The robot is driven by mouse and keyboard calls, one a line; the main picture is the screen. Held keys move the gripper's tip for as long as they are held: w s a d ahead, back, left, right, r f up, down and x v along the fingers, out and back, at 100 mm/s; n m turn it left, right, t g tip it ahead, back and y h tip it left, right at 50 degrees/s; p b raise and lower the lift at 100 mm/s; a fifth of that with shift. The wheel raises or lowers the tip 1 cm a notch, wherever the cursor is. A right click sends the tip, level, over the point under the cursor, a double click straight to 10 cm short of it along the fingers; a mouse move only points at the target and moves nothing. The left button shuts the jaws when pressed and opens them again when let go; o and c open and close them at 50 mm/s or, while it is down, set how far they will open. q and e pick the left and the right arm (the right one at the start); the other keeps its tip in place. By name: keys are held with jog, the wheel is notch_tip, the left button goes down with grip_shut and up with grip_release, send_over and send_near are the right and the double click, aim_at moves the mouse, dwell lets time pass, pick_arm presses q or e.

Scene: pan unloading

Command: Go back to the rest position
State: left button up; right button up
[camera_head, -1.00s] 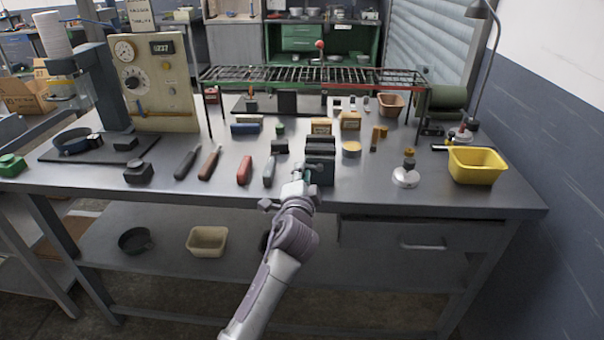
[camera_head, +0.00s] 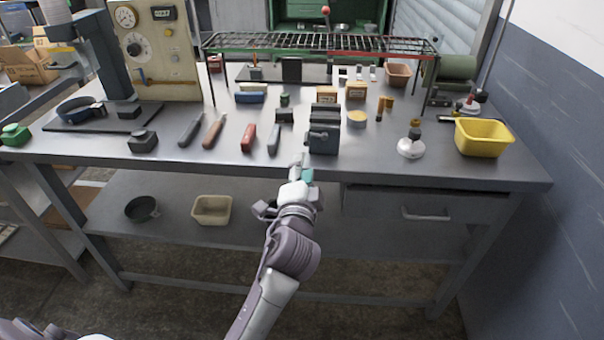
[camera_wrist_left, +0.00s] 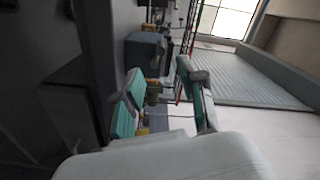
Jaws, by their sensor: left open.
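My left gripper (camera_head: 303,172) is open and empty at the front edge of the workbench (camera_head: 400,165), just in front of the dark grey vise (camera_head: 323,138). In the left wrist view its two teal-padded fingers (camera_wrist_left: 163,78) stand apart with nothing between them. The bench and a blue-grey block, probably the vise, show beyond the fingers in that sideways-turned view. My right gripper is not in view.
A wire rack (camera_head: 320,43) stands over the back of the bench. Hand tools, small boxes and a yellow bin (camera_head: 484,137) lie on top. The lower shelf holds a dark pan (camera_head: 142,209) and a beige tray (camera_head: 211,210). Floor shows in front.

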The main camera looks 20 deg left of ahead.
pick_arm(q)
jog(key=shift+v, duration=0.95)
jog(key=d+f+g+h, duration=0.3)
jog(key=f+g, duration=0.1)
jog(key=f, duration=1.7)
jog(key=s+f+g+h+p, duration=0.15)
jog(key=s+f, duration=0.25)
jog(key=f, duration=0.5)
jog(key=s+f+g, duration=0.3)
jog(key=s+f, duration=0.1)
jog(key=f, duration=0.5)
jog(key=s+a+f+n+g, duration=0.2)
jog(key=s+f+n+g, duration=0.2)
jog(key=s+f, duration=1.35)
jog(key=s+a+f+n+g, duration=0.1)
jog(key=s+a+f+g, duration=0.1)
jog(key=s, duration=0.9)
jog(key=s+a+f+n+g+p, duration=0.1)
jog(key=s+a+f+n+g, duration=0.1)
jog(key=s, duration=0.8)
jog(key=shift+s+a+f+n, duration=0.3)
jog(key=shift+s+a+f, duration=0.15)
jog(key=shift+f, duration=0.15)
